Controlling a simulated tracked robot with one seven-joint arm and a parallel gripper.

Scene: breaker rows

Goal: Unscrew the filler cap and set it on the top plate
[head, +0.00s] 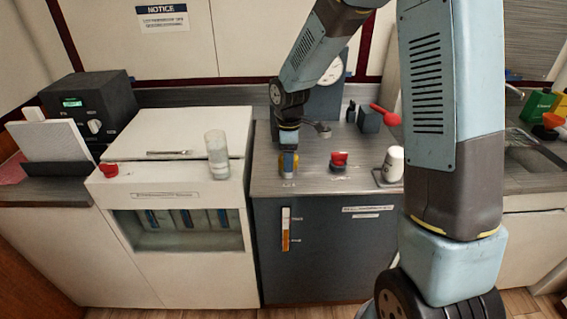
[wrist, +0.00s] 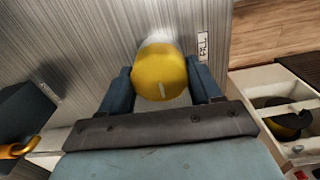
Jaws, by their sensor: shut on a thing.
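The yellow filler cap (wrist: 160,72) sits between the two blue fingers of my gripper (wrist: 160,84) in the wrist view. A white mark shows on its top, and a pale round part shows just past its far edge. My gripper (head: 288,162) is shut on the cap and points down over the front left of the grey top plate (head: 263,182) in the head view. There the fingers largely hide the cap. I cannot tell whether the cap is still seated on its neck. A FILL label (wrist: 203,46) is beside it.
A red knob (head: 339,160) stands right of my gripper, with a white cup (head: 393,163) farther right. A round gauge (head: 333,70) and a red-handled tool (head: 385,114) are behind. A clear glass (head: 217,155) stands on the white cabinet to the left. Some bare plate lies between.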

